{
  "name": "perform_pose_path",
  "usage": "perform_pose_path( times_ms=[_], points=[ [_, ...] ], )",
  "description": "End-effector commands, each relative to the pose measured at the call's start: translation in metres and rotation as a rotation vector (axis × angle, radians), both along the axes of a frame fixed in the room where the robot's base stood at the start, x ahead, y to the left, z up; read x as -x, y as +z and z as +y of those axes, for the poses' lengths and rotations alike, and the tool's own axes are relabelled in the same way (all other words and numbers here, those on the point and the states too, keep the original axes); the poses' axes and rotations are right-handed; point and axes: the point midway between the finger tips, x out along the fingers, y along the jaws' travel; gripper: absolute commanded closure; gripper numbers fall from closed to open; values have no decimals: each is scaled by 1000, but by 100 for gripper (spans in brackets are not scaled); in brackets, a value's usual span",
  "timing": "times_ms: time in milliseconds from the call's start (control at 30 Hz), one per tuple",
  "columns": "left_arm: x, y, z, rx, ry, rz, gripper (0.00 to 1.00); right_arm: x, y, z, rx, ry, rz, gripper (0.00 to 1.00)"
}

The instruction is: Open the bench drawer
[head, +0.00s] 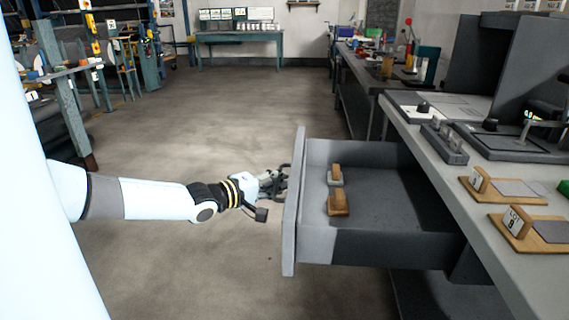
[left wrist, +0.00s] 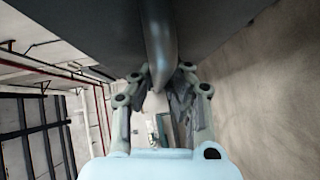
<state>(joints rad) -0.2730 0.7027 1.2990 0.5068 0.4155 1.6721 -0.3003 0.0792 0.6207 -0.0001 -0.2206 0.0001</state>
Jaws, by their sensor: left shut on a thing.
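The bench drawer (head: 390,205) is grey and stands pulled out from the bench (head: 475,225), with its inside in plain view. Its front panel (head: 292,205) faces left. My left gripper (head: 282,182) is at the outer side of that panel. In the left wrist view my left gripper (left wrist: 160,88) is shut on the drawer handle (left wrist: 158,45), a rounded grey bar under the dark drawer front (left wrist: 90,25). In the head view the handle is hidden behind the panel and fingers. My right gripper is not in view.
Two wooden-handled stamps (head: 338,203) lie in the drawer. On the bench top are wooden blocks with plates (head: 530,225), a grey holder (head: 443,140) and a dark machine (head: 510,60). The floor (head: 200,110) left of the drawer is clear.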

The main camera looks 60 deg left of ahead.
Motion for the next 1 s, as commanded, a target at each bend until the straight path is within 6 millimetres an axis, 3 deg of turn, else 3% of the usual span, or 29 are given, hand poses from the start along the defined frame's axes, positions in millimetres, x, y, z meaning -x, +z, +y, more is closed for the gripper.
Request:
perform_pose_path(
  times_ms=[267, 300, 467, 767, 1000],
  points=[
    [-3, 5, 0, -5, -3, -10, 100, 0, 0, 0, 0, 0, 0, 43],
    [-3, 5, 0, -5, -3, -10, 87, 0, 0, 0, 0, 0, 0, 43],
    [-2, 3, 0, -3, -3, -8, 66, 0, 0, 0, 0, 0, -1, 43],
    [1, 2, 0, -1, -2, -3, 66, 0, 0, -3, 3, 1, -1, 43],
    [36, 5, -4, -1, -4, 3, 66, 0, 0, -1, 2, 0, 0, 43]
  ],
)
